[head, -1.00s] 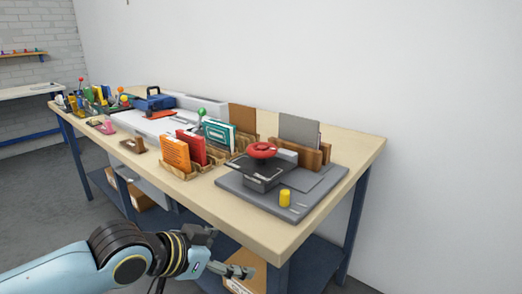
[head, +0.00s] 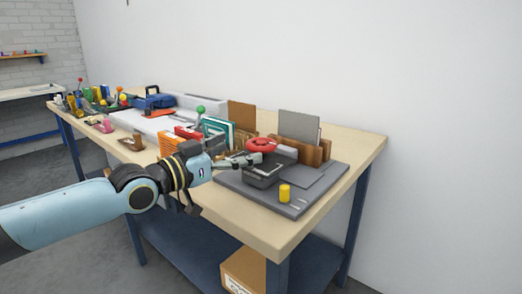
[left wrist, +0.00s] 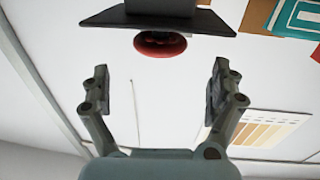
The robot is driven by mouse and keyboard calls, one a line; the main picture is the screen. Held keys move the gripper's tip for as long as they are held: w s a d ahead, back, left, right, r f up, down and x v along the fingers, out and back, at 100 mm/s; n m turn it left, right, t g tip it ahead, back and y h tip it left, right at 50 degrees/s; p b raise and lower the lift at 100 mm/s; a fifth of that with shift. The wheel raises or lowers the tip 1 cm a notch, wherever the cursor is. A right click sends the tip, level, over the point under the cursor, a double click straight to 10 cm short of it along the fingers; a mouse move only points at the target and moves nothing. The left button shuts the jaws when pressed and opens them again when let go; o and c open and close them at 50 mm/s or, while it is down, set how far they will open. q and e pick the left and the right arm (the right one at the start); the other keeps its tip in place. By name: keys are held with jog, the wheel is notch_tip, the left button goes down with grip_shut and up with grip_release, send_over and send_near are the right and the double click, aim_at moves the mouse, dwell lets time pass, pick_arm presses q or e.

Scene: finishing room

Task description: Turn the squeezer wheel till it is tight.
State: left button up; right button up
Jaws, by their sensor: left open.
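The squeezer wheel (head: 262,145) is red and round and sits on top of the dark squeezer (head: 262,176) near the table's right end. My left gripper (head: 245,161) is beside the wheel on its left, at about its height, and covers part of the squeezer. In the left wrist view the red wheel (left wrist: 160,44) shows beyond the open fingers, centred between them, with the dark plate above it in the picture. My left gripper (left wrist: 160,82) is open and empty there, apart from the wheel. My right gripper is not in view.
The squeezer stands on a grey base board (head: 310,205) with a yellow cylinder (head: 284,193). Books (head: 212,132) in racks stand to the left, and wooden holders with a grey panel (head: 299,128) behind. A cardboard box (head: 243,271) is on the lower shelf.

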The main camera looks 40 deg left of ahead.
aim_at(261, 142)
pick_arm(q)
jog(key=w+b, duration=0.1)
jog(key=w, duration=0.1)
jog(key=w+b, duration=0.2)
jog(key=w+d+b, duration=0.1)
jog(key=w, duration=0.1)
jog(key=shift+w+d+f, duration=0.1)
jog(key=shift+w+f, duration=0.15)
jog(key=shift+w, duration=0.15)
jog(key=shift+w+d+r+b, duration=0.1)
jog(key=shift+w+r+b, duration=0.05)
jog(key=shift+w+b, duration=0.2)
jog(key=shift+c, duration=0.2)
jog(key=c, duration=1.1)
jog(key=o, duration=1.1)
jog(key=shift+o, duration=0.2)
